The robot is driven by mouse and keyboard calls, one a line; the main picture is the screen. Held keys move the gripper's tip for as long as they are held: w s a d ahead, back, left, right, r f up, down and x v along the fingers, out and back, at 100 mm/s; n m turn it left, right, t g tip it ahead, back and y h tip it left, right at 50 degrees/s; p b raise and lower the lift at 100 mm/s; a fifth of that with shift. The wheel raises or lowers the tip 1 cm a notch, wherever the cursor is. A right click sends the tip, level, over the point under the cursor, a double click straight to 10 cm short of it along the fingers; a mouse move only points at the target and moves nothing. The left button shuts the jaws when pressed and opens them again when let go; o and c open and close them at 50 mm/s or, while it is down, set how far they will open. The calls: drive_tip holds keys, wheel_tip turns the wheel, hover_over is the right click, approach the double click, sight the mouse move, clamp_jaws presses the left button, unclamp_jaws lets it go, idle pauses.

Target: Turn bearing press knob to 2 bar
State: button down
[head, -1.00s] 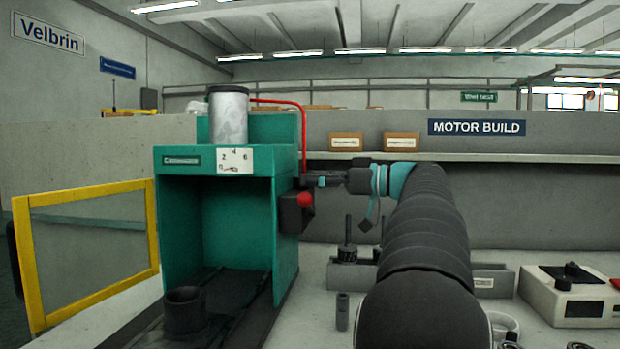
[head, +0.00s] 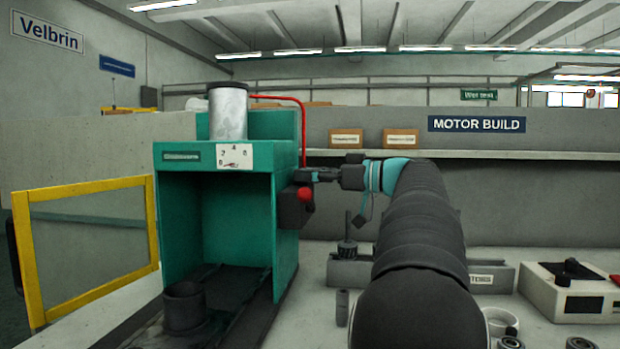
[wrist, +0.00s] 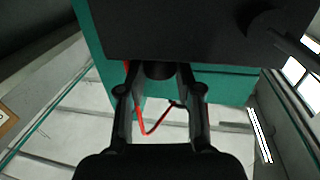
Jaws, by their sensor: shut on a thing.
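The green bearing press (head: 285,255) stands left of centre in the head view, with a white gauge face (head: 235,157) on its top front. The gauge shows the digits 0, 2, 4 and 6, but its needle is too small to read surely. My gripper (head: 308,174) reaches in from the right and is at the press's right side, above a dark box with a red button (head: 305,195). In the wrist view, my gripper's fingers (wrist: 160,88) are shut on a dark round knob (wrist: 158,70) below a dark block. The knob is hidden in the head view.
A yellow-framed guard (head: 90,190) stands open at the left. A red hose (head: 303,120) runs beside the press close to my gripper. A grey rack (head: 345,272) and a white box (head: 580,292) stand on the bench at the right.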

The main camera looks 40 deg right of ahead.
drive_tip(key=shift+s+a+f+m+t+h+b, duration=0.1)
drive_tip(key=shift+m+t+h+b, duration=0.2)
drive_tip(key=shift+h+b, duration=0.4)
drive_tip(key=shift+a+f+m+t+h+b, duration=0.15)
drive_tip(key=shift+m+h+b, duration=0.25)
drive_tip(key=shift+b, duration=0.55)
drive_tip(key=shift+s+a+f+m+t+h+b, duration=0.1)
drive_tip(key=shift+m+t+h+b, duration=0.25)
drive_tip(key=shift+b, duration=0.5)
drive_tip(key=m+h+b, duration=0.1)
drive_tip(key=h, duration=0.1)
drive_tip(key=m+h+b, duration=0.1)
drive_tip(key=h+b, duration=0.1)
drive_tip(key=shift+a+r+m+t+b, duration=0.1)
drive_tip(key=shift+r+m+t+b, duration=0.1)
drive_tip(key=shift+m+t+b, duration=0.1)
drive_tip(key=shift+r+m+h+b, duration=0.1)
drive_tip(key=shift+m+h+b, duration=0.25)
drive_tip(key=shift+h+b, duration=0.2)
drive_tip(key=shift+r+h, duration=0.1)
drive_tip(key=shift+h, duration=0.2)
drive_tip(key=c, duration=0.8)
unclamp_jaws()
drive_tip(key=shift+o, duration=0.2)
drive_tip(key=shift+p, duration=0.4)
